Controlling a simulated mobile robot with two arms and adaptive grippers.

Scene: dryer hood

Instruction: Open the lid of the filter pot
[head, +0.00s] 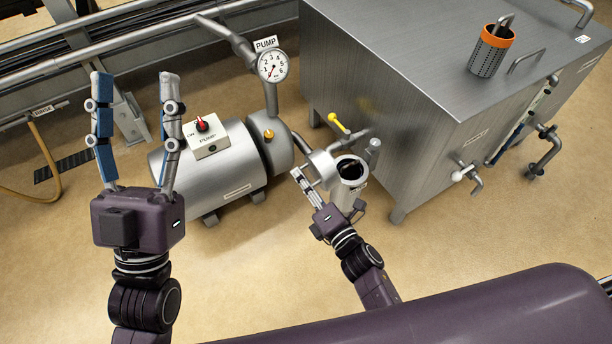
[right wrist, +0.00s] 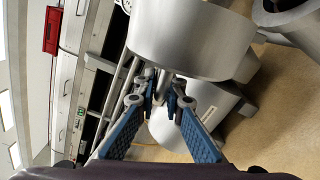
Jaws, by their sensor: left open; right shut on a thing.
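The filter pot (head: 343,196) is a small steel cylinder between the pump and the big steel tank. Its mouth shows a dark inside. The round steel lid (head: 322,164) stands tilted up at the left of the mouth, clear of the opening. In the right wrist view the lid (right wrist: 195,45) fills the top middle. My right gripper (head: 299,178) is shut on the lid's handle (right wrist: 165,88), which is mostly hidden between the fingertips. My left gripper (head: 131,78) is open and empty, raised at the left, well away from the pot.
The pump (head: 225,160) with its red-switch box (head: 205,135) and gauge (head: 273,66) stands left of the pot. The steel tank (head: 430,90) stands close at right, with a yellow-handled valve (head: 338,122) behind the pot. An orange-rimmed basket (head: 491,50) sits on the tank. Floor in front is clear.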

